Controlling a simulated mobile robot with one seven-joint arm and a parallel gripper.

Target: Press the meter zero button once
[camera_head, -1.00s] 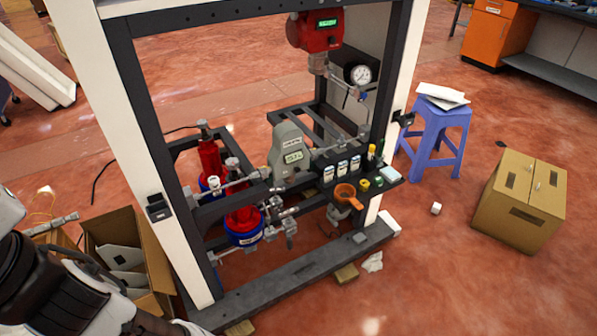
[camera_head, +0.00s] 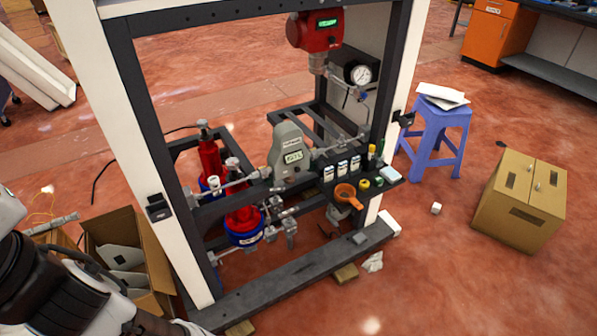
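A grey meter (camera_head: 291,152) with a small lit display stands on the rail in the middle of the frame rig. Its zero button is too small to make out. A red meter head (camera_head: 316,31) with a green display hangs near the top of the rig, above a round dial gauge (camera_head: 361,75). My arm shows at the lower left, well apart from the grey meter. My gripper is not visible in this view.
The rig's white and dark posts frame the meters. A blue stool (camera_head: 437,137), cardboard box (camera_head: 519,202) and open box (camera_head: 122,239) stand around. Floor at lower right is mostly clear.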

